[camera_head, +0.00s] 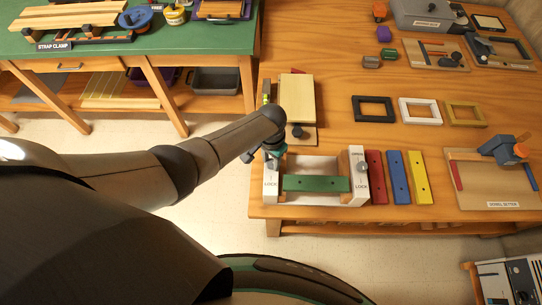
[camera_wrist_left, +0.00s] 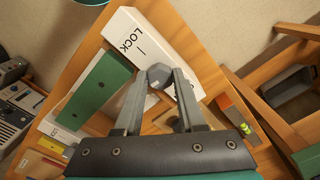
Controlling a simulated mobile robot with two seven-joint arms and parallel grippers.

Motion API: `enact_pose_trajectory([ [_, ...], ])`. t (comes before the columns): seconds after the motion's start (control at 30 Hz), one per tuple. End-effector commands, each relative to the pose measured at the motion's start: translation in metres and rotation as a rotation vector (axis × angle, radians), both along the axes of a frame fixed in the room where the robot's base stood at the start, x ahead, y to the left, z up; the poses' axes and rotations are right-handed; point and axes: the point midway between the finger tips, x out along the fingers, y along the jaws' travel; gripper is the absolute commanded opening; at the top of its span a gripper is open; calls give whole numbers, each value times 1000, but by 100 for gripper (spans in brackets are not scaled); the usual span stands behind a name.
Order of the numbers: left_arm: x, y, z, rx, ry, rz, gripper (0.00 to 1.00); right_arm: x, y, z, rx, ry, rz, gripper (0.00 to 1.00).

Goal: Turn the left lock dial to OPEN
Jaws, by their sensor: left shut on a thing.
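The left lock dial (camera_wrist_left: 158,74) is a grey knob on the white left block (camera_wrist_left: 126,36), which is marked LOCK. My left gripper (camera_wrist_left: 161,76) has its two fingers shut on the dial in the left wrist view. In the head view my left gripper (camera_head: 274,152) is over the far end of the left block (camera_head: 271,186), and the arm largely hides the dial and the OPEN mark. I cannot tell which mark the dial points to. The right block (camera_head: 356,188) has its own grey dial (camera_head: 362,168) between OPEN and LOCK. My right gripper is not in view.
A green bar (camera_head: 316,184) spans between the two white blocks. Red (camera_head: 375,178), blue (camera_head: 397,178) and yellow (camera_head: 418,178) bars lie to the right. A wooden board (camera_head: 300,98) is behind the gripper. Three frames (camera_head: 421,99) lie farther back.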

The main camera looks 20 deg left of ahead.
Motion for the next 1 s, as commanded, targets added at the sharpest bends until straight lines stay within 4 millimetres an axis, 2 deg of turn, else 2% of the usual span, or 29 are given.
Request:
enact_pose_trajectory([
  [0.4,-1,-2,2,-1,2,396,0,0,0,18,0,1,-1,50],
  [1.0,0,-2,0,-1,2,965,0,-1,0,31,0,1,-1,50],
])
